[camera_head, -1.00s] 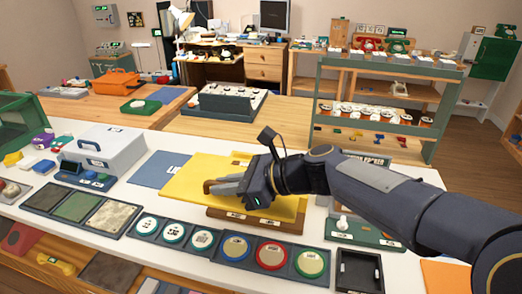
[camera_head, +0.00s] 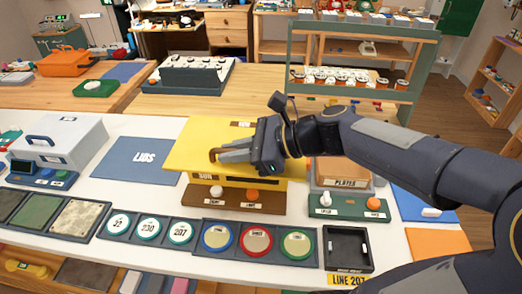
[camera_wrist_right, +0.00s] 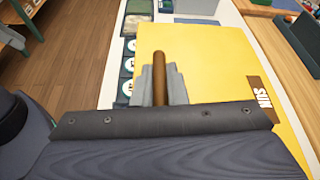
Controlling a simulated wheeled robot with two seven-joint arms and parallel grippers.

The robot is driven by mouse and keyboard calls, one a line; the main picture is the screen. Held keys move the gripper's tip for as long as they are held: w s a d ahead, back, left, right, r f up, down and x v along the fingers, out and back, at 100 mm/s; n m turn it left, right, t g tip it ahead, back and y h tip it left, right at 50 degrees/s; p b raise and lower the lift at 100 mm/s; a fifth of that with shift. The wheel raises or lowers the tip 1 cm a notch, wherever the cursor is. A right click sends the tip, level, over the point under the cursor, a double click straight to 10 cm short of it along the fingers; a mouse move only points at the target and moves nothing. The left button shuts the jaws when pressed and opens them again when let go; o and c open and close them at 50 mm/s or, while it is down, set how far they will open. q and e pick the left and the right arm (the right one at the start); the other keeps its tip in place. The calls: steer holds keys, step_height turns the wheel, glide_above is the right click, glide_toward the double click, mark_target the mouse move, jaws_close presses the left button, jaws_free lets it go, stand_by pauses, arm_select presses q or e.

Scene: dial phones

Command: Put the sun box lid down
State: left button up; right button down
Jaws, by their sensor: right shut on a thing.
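The yellow sun box lid (camera_head: 193,138) is a flat panel with a brown handle (camera_wrist_right: 159,75). My right gripper (camera_head: 222,153) is shut on that handle. In the head view, the lid lies over the sun box, whose front carries a SUN label (camera_head: 205,177), and overhangs it to the left. I cannot tell whether the lid touches the box. In the right wrist view, the lid (camera_wrist_right: 205,65) fills the middle, with a brown SUN tag (camera_wrist_right: 262,98). A blue LIDS mat (camera_head: 140,160) lies left of the lid, bare. My left gripper is not in view.
A grey box with a handle (camera_head: 60,140) stands at the left. Round labelled discs (camera_head: 257,240) line the table's front. A PLATES box (camera_head: 342,172) stands right of the sun box, under my right arm. A wooden table (camera_head: 260,100) lies behind.

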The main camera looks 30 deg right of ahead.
mark_target(234, 138)
steer(key=w+d+f, duration=0.1)
steer(key=w, duration=0.1)
steer(key=w+d+f, duration=0.1)
steer(key=w, duration=0.1)
steer(key=w+d+f, duration=0.1)
steer(key=w, duration=0.2)
steer(key=shift+d+f, duration=0.25)
steer(key=shift+f, duration=0.1)
steer(key=w+d+f+b, duration=0.1)
steer(key=w+d+f, duration=0.1)
steer(key=w+f, duration=0.3)
step_height(234, 138, down, 4)
steer(key=shift+d+f+b, duration=0.1)
steer(key=shift+d+b, duration=0.1)
steer(key=shift+b, duration=0.1)
steer(key=shift+w, duration=0.1)
steer(key=shift+f, duration=0.2)
steer(key=c, duration=1.9)
jaws_free()
steer(key=shift+f, duration=0.15)
steer(key=o, duration=0.4)
steer(key=shift+o, duration=0.2)
